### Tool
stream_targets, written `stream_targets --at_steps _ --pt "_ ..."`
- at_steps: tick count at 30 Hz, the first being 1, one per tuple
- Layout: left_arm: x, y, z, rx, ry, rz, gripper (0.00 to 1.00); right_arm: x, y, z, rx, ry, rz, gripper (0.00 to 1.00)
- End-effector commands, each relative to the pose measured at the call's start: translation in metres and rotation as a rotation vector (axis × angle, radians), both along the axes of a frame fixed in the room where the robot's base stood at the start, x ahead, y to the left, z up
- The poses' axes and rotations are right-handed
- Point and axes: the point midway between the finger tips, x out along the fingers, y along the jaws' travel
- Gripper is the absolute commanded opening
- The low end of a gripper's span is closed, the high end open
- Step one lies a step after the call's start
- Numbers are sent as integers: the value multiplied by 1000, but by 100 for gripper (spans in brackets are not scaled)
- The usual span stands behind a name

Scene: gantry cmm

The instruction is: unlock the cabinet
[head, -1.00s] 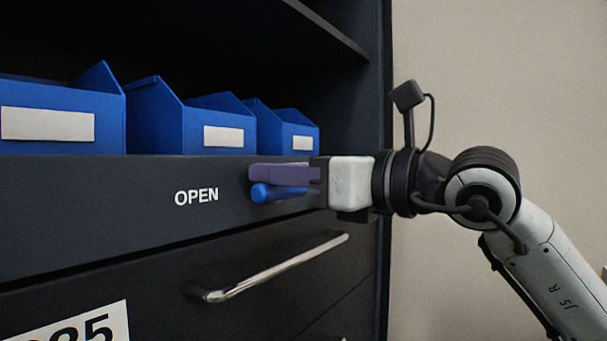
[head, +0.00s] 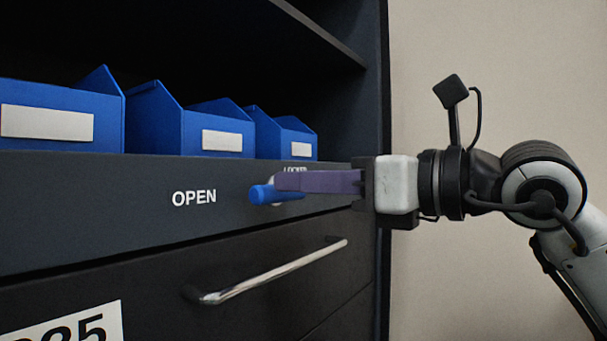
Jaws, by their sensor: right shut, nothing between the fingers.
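The dark cabinet (head: 120,215) fills the left and middle of the head view. A blue lock lever (head: 262,194) sits on its front panel, its free end pointing left towards the white word OPEN (head: 194,197). A second label (head: 294,170), seemingly LOCKED, is partly covered above the lever. My right gripper (head: 281,181) comes in from the right. Its purple fingers are shut and empty, their tips in front of the lever and overlapping it in the picture. I cannot tell whether they touch it. The fingers hide part of the lever. My left gripper is not in view.
Three blue bins (head: 216,133) with blank white labels stand on the shelf above the panel. A drawer with a silver bar handle (head: 270,275) is below the lever. A numbered white label (head: 75,325) is at lower left. A plain wall (head: 500,60) lies to the right.

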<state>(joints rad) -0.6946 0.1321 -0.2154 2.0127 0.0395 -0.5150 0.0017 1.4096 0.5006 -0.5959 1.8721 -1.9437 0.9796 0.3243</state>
Motion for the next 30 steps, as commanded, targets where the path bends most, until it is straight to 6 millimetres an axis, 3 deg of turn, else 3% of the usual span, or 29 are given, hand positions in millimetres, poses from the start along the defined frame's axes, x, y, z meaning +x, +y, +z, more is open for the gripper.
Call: stream_targets --at_steps 15,30 --pt "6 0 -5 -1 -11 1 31 -25 -33 15 7 -11 0 0" --pt "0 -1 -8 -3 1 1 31 -27 -35 17 8 -12 1 0"
